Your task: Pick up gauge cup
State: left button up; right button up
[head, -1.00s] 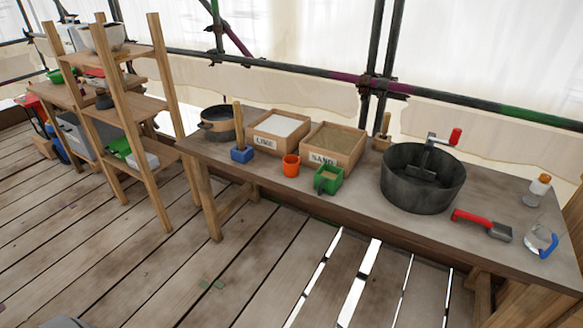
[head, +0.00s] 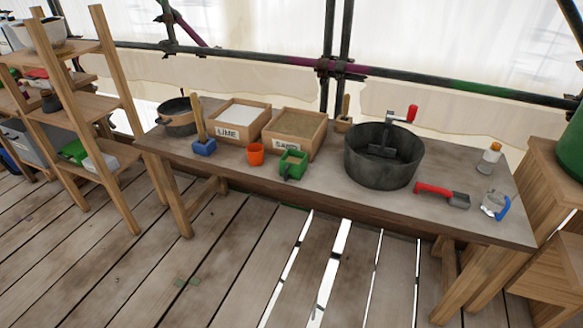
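Several cups stand on the long workbench, and none is labelled as the gauge cup. A small orange cup (head: 255,154) stands in front of the lime box. A green cup with a handle (head: 292,165) stands to its right, in front of the sand box. A clear cup with a blue handle (head: 495,205) is at the bench's right end. I cannot tell which is the gauge cup. Neither of my grippers is in view.
On the workbench (head: 330,193) are a lime box (head: 239,116), a sand box (head: 294,133), a dark mixing tub (head: 381,166), a red-handled scoop (head: 441,194), a bottle (head: 489,158) and a blue-based brush (head: 203,146). Wooden shelves (head: 95,106) stand left. The plank floor in front has open gaps.

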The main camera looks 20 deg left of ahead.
aim_at(255, 151)
jog(key=z, duration=0.4)
jog(key=i, duration=1.35)
jog(key=u, duration=0.45)
